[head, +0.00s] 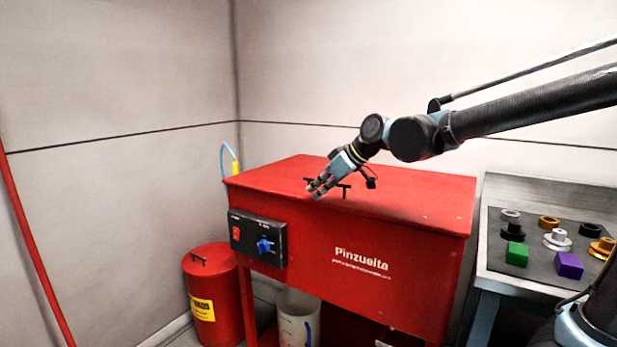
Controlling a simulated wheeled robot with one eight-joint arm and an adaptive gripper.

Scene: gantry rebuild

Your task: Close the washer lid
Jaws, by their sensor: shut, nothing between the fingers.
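The red parts washer (375,265) stands against the corner walls, with "Pinzuelta" lettering on its front. Its red lid (410,190) lies flat across the top and looks closed. A small black handle (344,188) shows at the lid's front edge. My gripper (315,191) is shut and empty, pointing down and left at the lid's front edge, just left of the handle. Its fingertips look close to the lid; I cannot tell whether they touch it. My gripper hides part of the lid behind it.
A black control box (258,240) with a red switch and blue knob is on the washer's front left. A red can (208,290) and a white bucket (298,318) stand below. A metal table (498,190) with several rings and blocks stands at right.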

